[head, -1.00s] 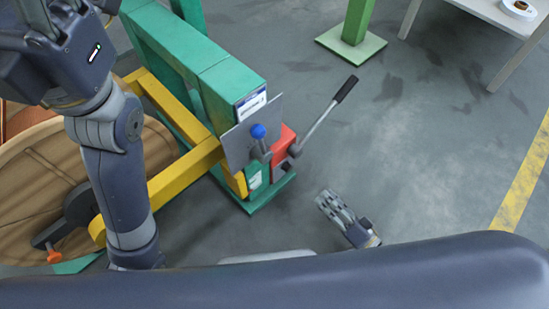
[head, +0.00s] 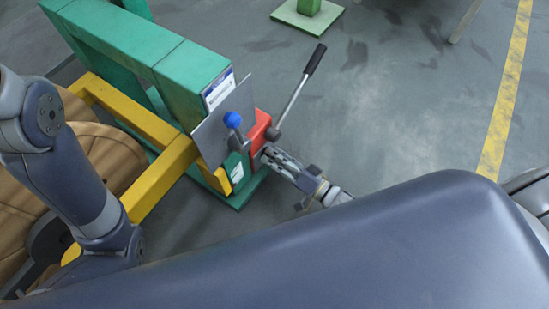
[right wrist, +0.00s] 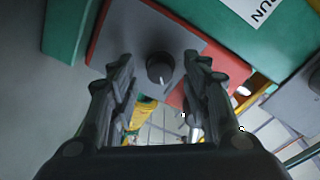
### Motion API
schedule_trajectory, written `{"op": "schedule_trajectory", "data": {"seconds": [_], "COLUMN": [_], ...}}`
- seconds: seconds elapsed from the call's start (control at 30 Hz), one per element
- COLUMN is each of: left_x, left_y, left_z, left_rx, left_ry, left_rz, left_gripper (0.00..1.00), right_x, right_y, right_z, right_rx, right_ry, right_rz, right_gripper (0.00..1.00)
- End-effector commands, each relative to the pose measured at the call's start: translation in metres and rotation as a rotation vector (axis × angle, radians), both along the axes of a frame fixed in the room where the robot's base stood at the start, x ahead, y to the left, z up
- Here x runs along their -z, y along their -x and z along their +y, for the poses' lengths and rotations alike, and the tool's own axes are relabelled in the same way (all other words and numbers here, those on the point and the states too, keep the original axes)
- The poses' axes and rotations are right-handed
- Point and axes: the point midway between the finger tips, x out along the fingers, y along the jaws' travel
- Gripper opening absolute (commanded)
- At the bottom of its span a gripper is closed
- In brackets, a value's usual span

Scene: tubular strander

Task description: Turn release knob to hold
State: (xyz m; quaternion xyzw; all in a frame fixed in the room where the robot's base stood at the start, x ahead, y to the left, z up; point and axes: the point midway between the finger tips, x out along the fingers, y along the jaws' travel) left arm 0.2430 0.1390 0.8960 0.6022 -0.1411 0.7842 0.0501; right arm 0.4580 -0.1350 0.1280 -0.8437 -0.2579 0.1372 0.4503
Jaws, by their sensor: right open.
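The release knob (right wrist: 160,68) is a small dark round knob with a pale pointer mark, on a grey plate (right wrist: 128,38) with a red border, in the right wrist view. In the head view the knob is hidden; the red box (head: 259,128) shows at the end of the green machine frame. My right gripper (head: 268,156) is open at the lower right of this box. In the right wrist view its fingers (right wrist: 158,64) stand on either side of the knob, with gaps showing and no clear contact. My left gripper is out of view.
A lever with a black grip (head: 303,82) rises beside the red box. A blue-ball lever (head: 233,120) stands by a grey plate. A yellow beam (head: 160,177) lies left. Open floor lies to the right.

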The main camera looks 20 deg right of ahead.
Motion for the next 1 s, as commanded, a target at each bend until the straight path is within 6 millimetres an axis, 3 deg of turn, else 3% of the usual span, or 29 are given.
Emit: {"op": "schedule_trajectory", "data": {"seconds": [0.37,0.5,0.57,1.0], "left_x": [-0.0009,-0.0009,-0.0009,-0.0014], "left_y": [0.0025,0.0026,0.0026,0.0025], "left_z": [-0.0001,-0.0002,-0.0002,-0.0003], "left_rx": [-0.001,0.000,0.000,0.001], "left_ry": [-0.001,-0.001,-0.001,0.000], "left_rz": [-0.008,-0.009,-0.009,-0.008], "left_gripper": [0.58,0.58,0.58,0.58], "right_x": [-0.0002,-0.0001,-0.0001,0.0001], "right_y": [-0.0047,-0.0045,-0.0044,-0.0043], "right_z": [0.0033,0.0031,0.0031,0.0030], "right_rx": [0.000,0.000,0.000,0.000], "right_ry": [0.001,0.001,0.001,0.051], "right_rz": [0.001,0.001,0.001,-0.037], "right_gripper": [0.42,0.10,0.00,0.00]}}
